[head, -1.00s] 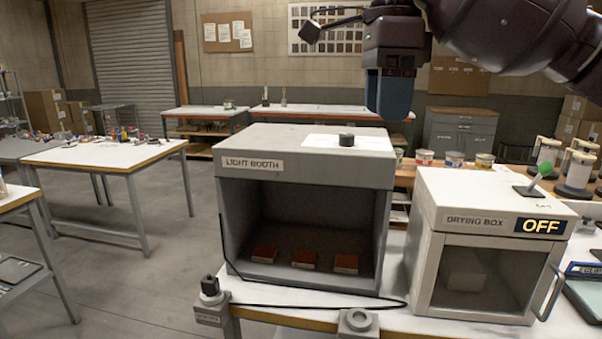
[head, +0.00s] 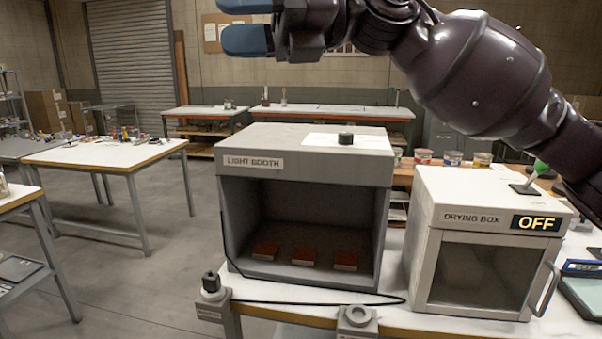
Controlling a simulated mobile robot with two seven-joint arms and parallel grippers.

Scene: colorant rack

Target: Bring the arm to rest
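My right arm comes in from the right edge and crosses the top of the head view. Its gripper (head: 232,22) points left, high above the light booth (head: 300,155). Its two blue fingers are apart with a gap between them, and I see nothing held in the gap. The upper finger is partly cut off by the top edge of the picture. My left gripper is not in view.
Three reddish-brown samples (head: 303,256) lie inside the booth. A dark knob (head: 345,139) stands on its top. The drying box (head: 478,255) reads OFF, its door looks shut, and a green-tipped lever (head: 540,167) is on top. Open floor lies to the left.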

